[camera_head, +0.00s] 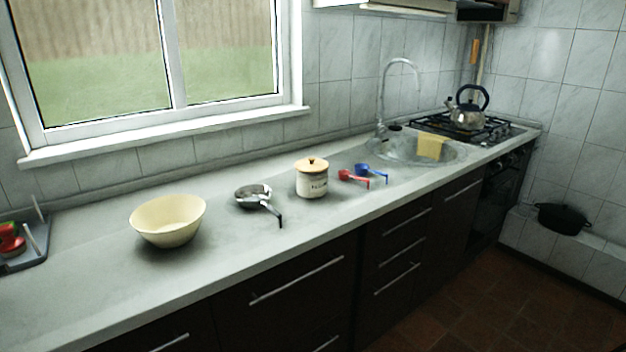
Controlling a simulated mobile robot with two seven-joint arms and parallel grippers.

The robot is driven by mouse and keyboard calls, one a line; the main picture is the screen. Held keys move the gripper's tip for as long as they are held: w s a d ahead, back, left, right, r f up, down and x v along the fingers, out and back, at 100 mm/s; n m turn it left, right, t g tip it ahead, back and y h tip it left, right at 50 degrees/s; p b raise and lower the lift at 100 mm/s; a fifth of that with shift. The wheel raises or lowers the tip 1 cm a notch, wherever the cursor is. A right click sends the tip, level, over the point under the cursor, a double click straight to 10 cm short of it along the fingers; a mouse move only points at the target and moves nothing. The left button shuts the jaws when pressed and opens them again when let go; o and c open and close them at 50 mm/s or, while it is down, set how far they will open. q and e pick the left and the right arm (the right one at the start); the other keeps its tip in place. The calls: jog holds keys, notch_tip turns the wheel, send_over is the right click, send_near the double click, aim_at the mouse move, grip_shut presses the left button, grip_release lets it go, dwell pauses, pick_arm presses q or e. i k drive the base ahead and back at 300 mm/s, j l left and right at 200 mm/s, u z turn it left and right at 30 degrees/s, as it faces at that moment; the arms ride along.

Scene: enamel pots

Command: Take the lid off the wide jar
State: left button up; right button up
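A wide cream jar (312,184) with dark lettering stands upright on the counter, right of the middle of its run. A tan lid (312,165) with a small dark knob sits on top of the jar. Neither of my grippers shows in the head view, and no part of my arms is visible.
On the grey counter (95,265), a cream bowl (168,222) and a small metal pan (254,194) stand left of the jar. A red scoop (352,178) and a blue scoop (370,171) lie close on its right.

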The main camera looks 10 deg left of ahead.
aim_at(311, 164)
jog(key=i+l, duration=0.3)
jog(key=i, duration=0.15)
jog(key=i+l+u, duration=0.15)
jog(key=i, duration=0.25)
jog(key=l, duration=0.1)
